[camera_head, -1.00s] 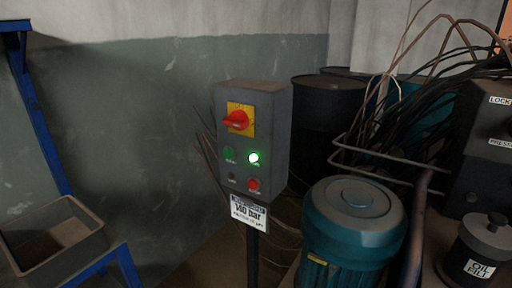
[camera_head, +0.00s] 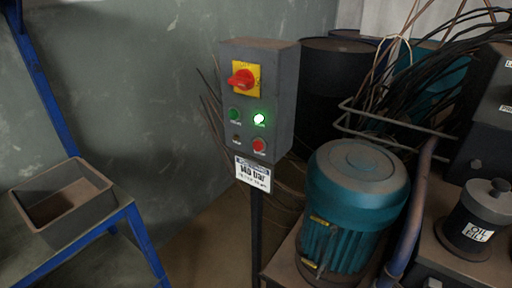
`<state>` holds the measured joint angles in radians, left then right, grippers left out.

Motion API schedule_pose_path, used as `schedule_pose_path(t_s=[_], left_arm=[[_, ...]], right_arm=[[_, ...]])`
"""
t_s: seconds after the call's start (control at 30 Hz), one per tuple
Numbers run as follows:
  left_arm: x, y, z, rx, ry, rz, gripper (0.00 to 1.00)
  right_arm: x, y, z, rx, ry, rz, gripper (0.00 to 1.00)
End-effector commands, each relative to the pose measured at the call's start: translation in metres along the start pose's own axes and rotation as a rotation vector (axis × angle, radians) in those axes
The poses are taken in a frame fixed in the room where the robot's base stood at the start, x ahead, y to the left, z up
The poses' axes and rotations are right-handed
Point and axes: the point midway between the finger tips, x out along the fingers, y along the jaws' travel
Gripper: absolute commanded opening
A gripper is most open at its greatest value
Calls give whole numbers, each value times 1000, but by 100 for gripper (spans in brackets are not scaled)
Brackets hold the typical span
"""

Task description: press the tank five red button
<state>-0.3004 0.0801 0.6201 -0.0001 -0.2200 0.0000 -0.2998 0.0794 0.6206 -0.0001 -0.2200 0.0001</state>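A grey control box (camera_head: 278,95) stands on a dark post in the middle of the view. Its face has a red rotary switch (camera_head: 241,79) on a yellow plate. Below are a green button (camera_head: 233,114), a brightly lit green lamp (camera_head: 259,118), a small dark knob or lamp (camera_head: 236,137) and a red button (camera_head: 259,145). A white label (camera_head: 253,174) with "140 bar" hangs under the box. I cannot read "tank five" anywhere. Neither of my grippers is in view.
A teal motor (camera_head: 355,200) stands right of the post. Dark drums (camera_head: 338,85), bent pipes and a tangle of cables are behind it. An oil fill cap (camera_head: 478,222) is at the right. A grey bin (camera_head: 66,203) sits on a blue frame at the left.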

Motion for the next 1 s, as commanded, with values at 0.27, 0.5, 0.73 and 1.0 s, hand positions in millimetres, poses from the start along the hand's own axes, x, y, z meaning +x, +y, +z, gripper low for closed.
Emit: schedule_pose_path(t_s=[0.27, 0.5, 0.73, 1.0], left_arm=[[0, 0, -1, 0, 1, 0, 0], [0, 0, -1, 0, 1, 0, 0], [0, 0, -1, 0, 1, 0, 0], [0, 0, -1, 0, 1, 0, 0]], right_arm=[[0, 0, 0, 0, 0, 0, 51], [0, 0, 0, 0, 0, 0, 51], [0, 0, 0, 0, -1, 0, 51], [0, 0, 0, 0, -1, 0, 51]])
